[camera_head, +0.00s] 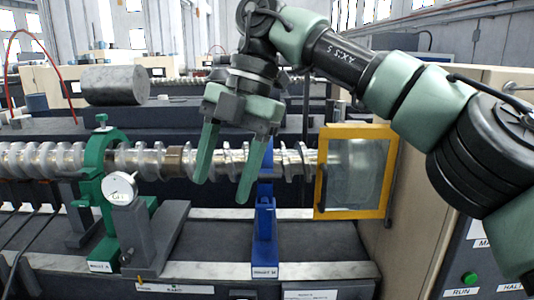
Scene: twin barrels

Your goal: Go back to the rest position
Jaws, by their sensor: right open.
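My right gripper (221,190) hangs in the middle of the view, its two green fingers pointing down and spread apart. Nothing is between the fingers. They show in front of a long shiny metal shaft with lobes (225,163), which they partly hide; I cannot tell whether they touch it. My right arm comes in from the right, passing above a yellow-framed clear door. My left gripper is not in view.
A green clamp ring (97,185) with a dial gauge (119,188) stands around the shaft at left. The yellow-framed door (357,172) and a beige cabinet (425,180) are at right. A grey cylinder (115,85) is upper left.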

